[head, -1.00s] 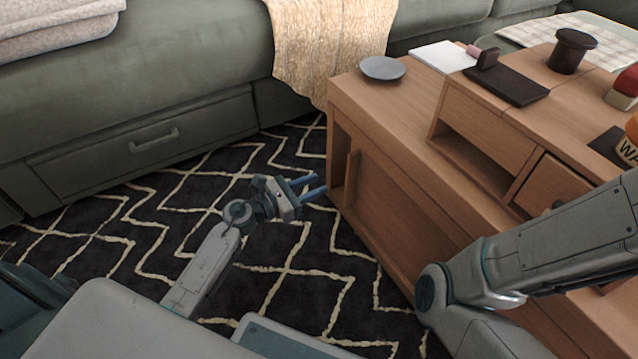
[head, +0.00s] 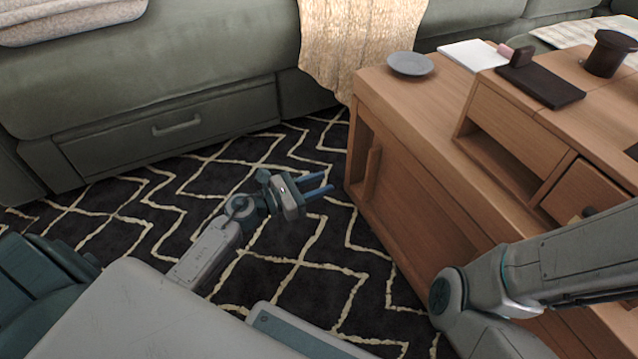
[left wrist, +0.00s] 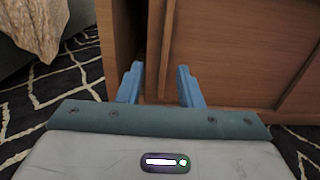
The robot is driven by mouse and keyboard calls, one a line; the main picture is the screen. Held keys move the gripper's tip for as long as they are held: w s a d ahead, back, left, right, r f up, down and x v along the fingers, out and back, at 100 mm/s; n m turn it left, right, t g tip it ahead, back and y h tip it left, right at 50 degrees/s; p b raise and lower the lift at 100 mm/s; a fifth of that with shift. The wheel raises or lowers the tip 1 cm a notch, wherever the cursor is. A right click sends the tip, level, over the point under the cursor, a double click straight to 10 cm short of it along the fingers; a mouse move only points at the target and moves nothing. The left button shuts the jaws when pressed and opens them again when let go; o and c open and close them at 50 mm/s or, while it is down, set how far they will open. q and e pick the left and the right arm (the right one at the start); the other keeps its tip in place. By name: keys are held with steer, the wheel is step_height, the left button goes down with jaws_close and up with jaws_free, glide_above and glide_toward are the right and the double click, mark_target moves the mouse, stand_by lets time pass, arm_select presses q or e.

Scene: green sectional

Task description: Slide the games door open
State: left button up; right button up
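The games door (head: 415,220) is a wooden sliding panel in the front of the low wooden cabinet. An upright wooden handle (head: 373,172) stands at its left edge, beside a narrow dark gap. My left gripper (head: 329,182) is open and empty, its blue fingers pointing at the cabinet, apart from the handle. In the left wrist view, the open fingers of the left gripper (left wrist: 160,68) frame the upright handle (left wrist: 165,45), with the door panel (left wrist: 235,50) to its right. My right arm crosses the cabinet at the right; its gripper is out of view.
The cabinet top (head: 410,105) carries a grey plate (head: 410,64), a dark tray (head: 540,85) and a dark spool-shaped object (head: 610,52). A green sofa (head: 200,60) with a drawer stands behind. Patterned rug (head: 290,265) is clear around my left gripper.

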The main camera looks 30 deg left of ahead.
mark_target(367, 169)
arm_select(q)
steer(key=x, duration=0.3)
steer(key=p+x, duration=0.1)
steer(key=x, duration=0.3)
steer(key=d+p+x, duration=0.1)
steer(key=x, duration=0.3)
steer(key=shift+s+r, duration=0.2)
steer(key=shift+s, duration=0.1)
steer(key=shift+w+d+r, duration=0.15)
steer(key=shift+w+d, duration=0.3)
steer(key=shift+w, duration=0.1)
jaws_close()
